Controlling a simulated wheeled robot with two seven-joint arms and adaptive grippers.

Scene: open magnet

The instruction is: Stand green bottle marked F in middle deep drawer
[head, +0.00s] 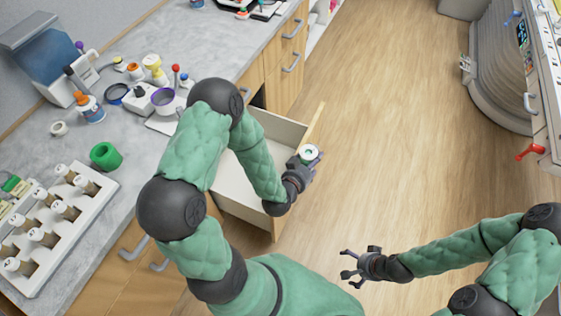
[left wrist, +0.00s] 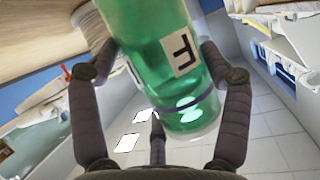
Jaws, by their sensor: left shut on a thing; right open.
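The green bottle (left wrist: 165,60) carries a white label with a black F. In the left wrist view it stands tilted between my left gripper's fingers (left wrist: 160,105), which are shut on it. In the head view only its green-and-white top (head: 309,153) shows at my left gripper (head: 308,162), which overlaps the front edge of the open drawer. The drawer (head: 232,182) is pulled out from the counter and its visible floor looks empty; my left arm hides part of it. My right gripper (head: 352,268) is open and empty over the wooden floor.
The grey counter (head: 130,190) holds a vial rack (head: 55,228), a green ring (head: 105,155), a blue-labelled bottle (head: 90,108) and several small items. A closed cabinet with handles (head: 290,62) stands beyond the drawer. The wooden floor (head: 400,120) to the right is clear.

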